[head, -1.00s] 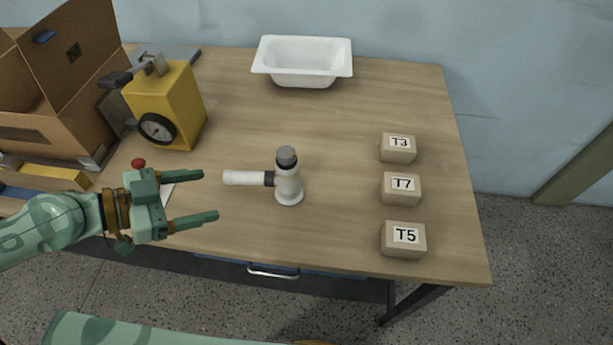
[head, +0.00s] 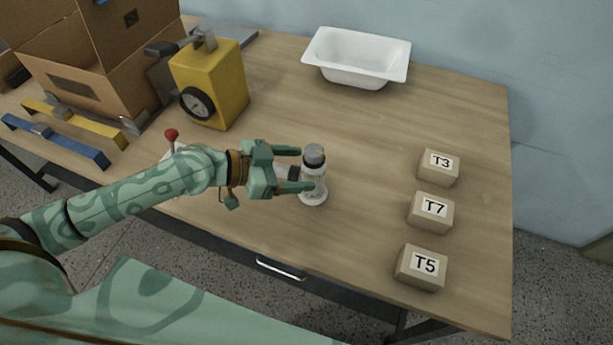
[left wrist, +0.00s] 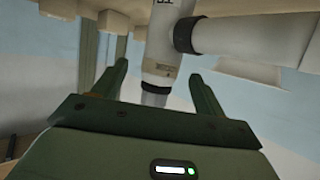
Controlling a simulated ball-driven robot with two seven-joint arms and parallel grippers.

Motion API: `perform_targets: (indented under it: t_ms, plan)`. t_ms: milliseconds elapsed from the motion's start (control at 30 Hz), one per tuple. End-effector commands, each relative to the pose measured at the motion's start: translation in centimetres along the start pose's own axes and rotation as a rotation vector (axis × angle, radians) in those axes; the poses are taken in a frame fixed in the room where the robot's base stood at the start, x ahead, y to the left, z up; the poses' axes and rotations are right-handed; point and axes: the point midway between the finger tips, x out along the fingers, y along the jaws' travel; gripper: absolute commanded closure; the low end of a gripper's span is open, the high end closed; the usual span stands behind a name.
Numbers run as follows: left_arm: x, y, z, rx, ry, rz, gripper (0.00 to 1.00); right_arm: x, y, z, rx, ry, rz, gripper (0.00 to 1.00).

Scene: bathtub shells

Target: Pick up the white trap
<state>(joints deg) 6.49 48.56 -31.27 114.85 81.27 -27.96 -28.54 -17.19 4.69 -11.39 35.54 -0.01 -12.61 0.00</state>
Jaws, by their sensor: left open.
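The white trap (head: 315,192) stands upright on the wooden table, with a grey cap on top and a side pipe with a dark collar. In the head view my left gripper (head: 305,169) is open, with its fingers reaching to the trap's body; the side pipe is mostly hidden by the gripper. In the left wrist view the trap's body (left wrist: 163,45) shows between the spread fingers of the left gripper (left wrist: 159,72), and its side pipe (left wrist: 245,40) runs to the right. I cannot tell whether the fingers touch it. My right gripper is not in view.
Boxes labelled T3 (head: 439,168), T7 (head: 430,212) and T5 (head: 421,268) stand along the right side. A white tub (head: 358,58) is at the back. A yellow gauge box (head: 212,85) and an open cardboard box (head: 85,60) are at left. The table between trap and tub is clear.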

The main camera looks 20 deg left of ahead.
Motion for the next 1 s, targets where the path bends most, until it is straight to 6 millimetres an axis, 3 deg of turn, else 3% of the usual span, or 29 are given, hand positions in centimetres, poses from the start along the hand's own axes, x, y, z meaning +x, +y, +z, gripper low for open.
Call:
perform_targets:
  t_ms: [167,433,700,733,900,1000]
  plan:
    - [1.4,0.0,0.0,-0.002,0.002,0.001,0.28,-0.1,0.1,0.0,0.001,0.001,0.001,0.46]
    - [5.5,-0.2,0.1,-0.001,0.001,0.001,0.28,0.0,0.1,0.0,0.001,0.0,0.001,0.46]
    - [6.0,-0.1,0.1,0.0,-0.001,0.001,0.28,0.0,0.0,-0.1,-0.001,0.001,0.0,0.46]
    - [6.0,-0.1,0.1,0.0,-0.001,0.001,0.31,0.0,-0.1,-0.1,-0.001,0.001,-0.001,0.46]
    - [6.0,-0.1,0.1,0.0,-0.001,0.001,0.78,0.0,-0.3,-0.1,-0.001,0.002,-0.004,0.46]
    - [6.0,-0.2,0.1,0.0,0.0,0.001,0.81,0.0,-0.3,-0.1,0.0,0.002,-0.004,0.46]
